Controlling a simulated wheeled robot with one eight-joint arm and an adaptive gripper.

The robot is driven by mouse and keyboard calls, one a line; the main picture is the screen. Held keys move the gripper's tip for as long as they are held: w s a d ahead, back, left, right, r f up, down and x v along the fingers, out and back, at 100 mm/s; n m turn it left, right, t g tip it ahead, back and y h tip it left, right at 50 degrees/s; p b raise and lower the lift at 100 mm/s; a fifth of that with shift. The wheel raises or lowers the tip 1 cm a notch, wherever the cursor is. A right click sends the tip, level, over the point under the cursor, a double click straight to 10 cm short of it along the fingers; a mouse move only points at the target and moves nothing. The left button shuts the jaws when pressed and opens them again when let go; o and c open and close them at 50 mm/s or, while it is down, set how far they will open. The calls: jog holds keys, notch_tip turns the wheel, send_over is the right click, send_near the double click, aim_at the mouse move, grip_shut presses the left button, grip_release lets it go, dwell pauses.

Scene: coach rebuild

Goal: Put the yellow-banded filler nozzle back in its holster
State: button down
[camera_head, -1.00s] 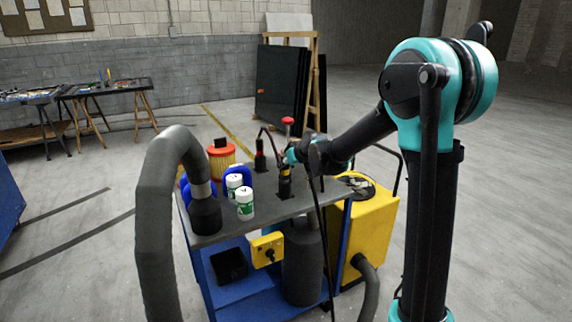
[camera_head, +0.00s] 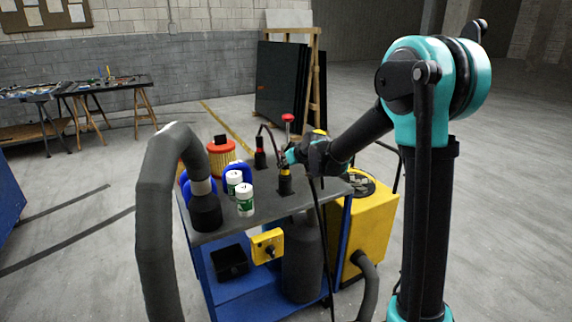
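A dark upright piece with a yellow band (camera_head: 285,172), which looks like the filler nozzle, stands on the cart top (camera_head: 230,221). Its dark lower part (camera_head: 285,186) meets the cart top; I cannot tell where nozzle ends and holster begins. My gripper (camera_head: 286,158) is at its upper part, reaching in from the right. The fingers are too small to show whether they grip it or are open. A red knob on a thin pale stem (camera_head: 288,118) rises just above my gripper; what it belongs to is unclear.
A red-banded dark piece (camera_head: 260,158) with a curved hose stands close behind left. White bottles (camera_head: 245,203), blue containers, an orange-red filter (camera_head: 221,156) and a thick grey hose (camera_head: 155,230) crowd the left. A yellow machine (camera_head: 375,235) is at right. The front cart top is clear.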

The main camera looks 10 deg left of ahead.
jog(key=shift+f, duration=0.3)
jog(key=c, duration=0.7)
grip_release()
jog(key=shift+v, duration=4)
jog(key=v, duration=1.2)
jog(key=s+d+f+m+g+h, duration=0.1)
jog(key=s+d+f+m+h, duration=0.1)
jog(key=s+d+f, duration=0.4)
jog(key=s+d+f+m+g+h, duration=0.2)
jog(key=s+d+f, duration=0.5)
jog(key=s+f, duration=0.3)
jog(key=s+d+f+m+g+h, duration=0.1)
jog(key=s+d+f+m, duration=0.1)
jog(key=s+d+f, duration=0.5)
jog(key=shift+s+f+m+h, duration=0.4)
jog(key=shift+s+f, duration=0.35)
